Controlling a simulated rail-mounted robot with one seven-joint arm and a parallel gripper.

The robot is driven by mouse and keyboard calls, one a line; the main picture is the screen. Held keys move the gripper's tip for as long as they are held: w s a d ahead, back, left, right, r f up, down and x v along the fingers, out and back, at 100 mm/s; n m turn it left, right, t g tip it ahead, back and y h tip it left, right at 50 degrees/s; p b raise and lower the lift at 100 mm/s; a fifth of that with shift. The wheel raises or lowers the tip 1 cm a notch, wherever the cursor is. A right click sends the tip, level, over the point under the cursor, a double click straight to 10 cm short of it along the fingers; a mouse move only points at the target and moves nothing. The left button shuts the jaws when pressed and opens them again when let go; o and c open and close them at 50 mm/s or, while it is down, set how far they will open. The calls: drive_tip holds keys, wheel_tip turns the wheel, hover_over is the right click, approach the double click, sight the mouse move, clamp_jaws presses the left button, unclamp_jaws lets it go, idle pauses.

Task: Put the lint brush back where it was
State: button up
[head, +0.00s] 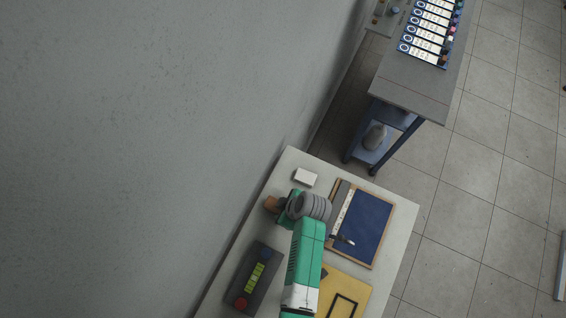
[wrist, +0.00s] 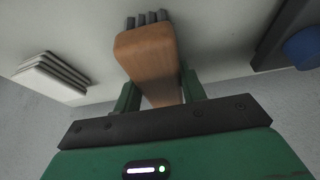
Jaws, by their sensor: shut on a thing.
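The lint brush (wrist: 147,55) is a wooden block between my gripper's green fingers (wrist: 160,92) in the wrist view. Several dark grey prongs show at its far end. My gripper is shut on the brush. In the head view, the brush (head: 271,204) is a small brown piece at the tip of my gripper (head: 281,211), over the left edge of the pale table (head: 400,245). My wrist and arm hide part of the table. I cannot tell whether the brush touches the tabletop.
A white stack (head: 305,177) stands close by; the wrist view shows it at left (wrist: 50,78). A dark control box (head: 254,277) with buttons, a blue board (head: 366,228) and a yellow panel (head: 345,290) lie on the table. A wall rises at left. A grey bench (head: 410,88) stands beyond.

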drive_tip(key=shift+f, duration=0.15)
drive_tip(key=o, duration=0.9)
drive_tip(key=shift+o, duration=0.2)
drive_tip(key=shift+r, duration=0.4)
drive_tip(key=v, duration=1.1)
drive_tip(key=shift+r+p, duration=0.3)
drive_tip(key=shift+p, duration=0.1)
drive_tip(key=shift+d, duration=0.1)
